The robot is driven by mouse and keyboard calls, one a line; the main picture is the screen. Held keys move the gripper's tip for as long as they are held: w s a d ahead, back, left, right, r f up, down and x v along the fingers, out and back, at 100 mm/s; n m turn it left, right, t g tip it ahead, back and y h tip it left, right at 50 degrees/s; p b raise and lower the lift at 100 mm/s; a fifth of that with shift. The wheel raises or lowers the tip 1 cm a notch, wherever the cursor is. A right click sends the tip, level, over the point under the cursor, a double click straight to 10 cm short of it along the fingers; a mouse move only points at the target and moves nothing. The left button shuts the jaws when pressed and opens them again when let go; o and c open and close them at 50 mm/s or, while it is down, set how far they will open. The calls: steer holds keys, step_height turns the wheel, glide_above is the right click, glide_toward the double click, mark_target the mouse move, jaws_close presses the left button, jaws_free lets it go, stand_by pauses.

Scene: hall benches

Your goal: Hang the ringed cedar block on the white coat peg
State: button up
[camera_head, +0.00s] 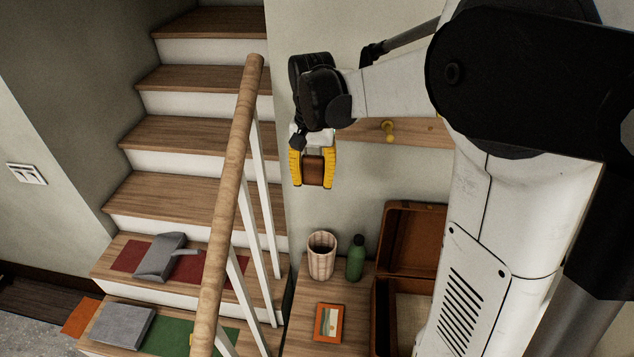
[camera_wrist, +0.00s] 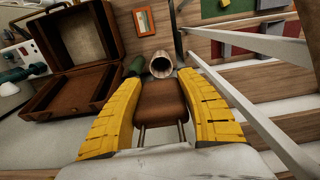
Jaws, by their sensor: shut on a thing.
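My gripper (camera_head: 313,183) is shut on the cedar block (camera_head: 314,170), a brown block held between the two yellow fingers, in the air in front of the wall. In the wrist view the block (camera_wrist: 161,101) sits between the fingers, with thin metal bars, perhaps its ring, at its near end. A wooden rail (camera_head: 420,133) on the wall carries a yellow peg (camera_head: 388,127), to the right of my gripper. I cannot make out the white coat peg in either view; my arm and gripper cover part of the rail.
Below stand a ribbed cup (camera_head: 321,262), a green bottle (camera_head: 355,260), a framed picture (camera_head: 328,323) and an open brown case (camera_head: 413,237) on a wooden bench (camera_head: 297,325). A stair handrail (camera_head: 238,140) rises to the left. Cloths and grey items lie on the lower steps.

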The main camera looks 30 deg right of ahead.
steer(key=shift+w+r, duration=0.15)
steer(key=shift+w, duration=0.05)
steer(key=w+d+f, duration=0.2)
steer(key=w+d, duration=0.4)
steer(key=w, duration=0.3)
steer(key=shift+w+d+f+b, duration=0.15)
steer(key=shift+w+d+b, duration=0.15)
steer(key=shift+b, duration=0.1)
stand_by(0.8)
steer(key=shift+a, duration=0.1)
stand_by(0.4)
steer(key=o, duration=1.1)
